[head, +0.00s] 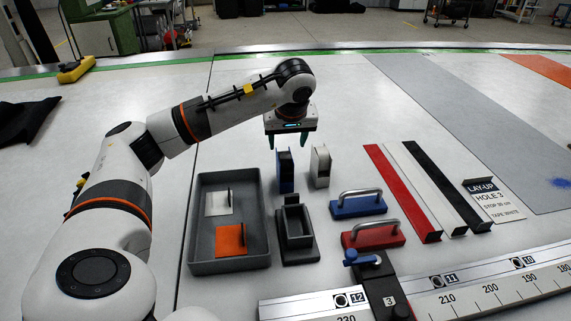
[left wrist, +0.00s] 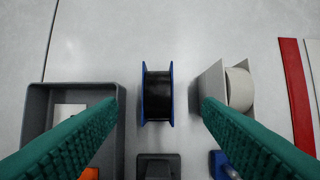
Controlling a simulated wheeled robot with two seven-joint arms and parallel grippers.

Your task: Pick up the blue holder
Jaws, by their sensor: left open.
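The blue holder (head: 286,170) stands upright on the white table, with blue side plates and a black roll between them. In the left wrist view the blue holder (left wrist: 143,92) is seen from above, centred between my fingers. My left gripper (head: 288,140) is open and empty, with green fingers pointing down, above and a little behind the holder in the head view. In the left wrist view the fingers of my left gripper (left wrist: 161,100) lie to either side of the holder, with no visible contact. My right gripper is not in view.
A white holder (head: 320,166) with a white roll stands close right of the blue one. A grey tray (head: 190,230) is on the left, a dark grey stand (head: 295,235) in front. Blue (head: 345,208) and red (head: 365,238) handled blocks sit front right.

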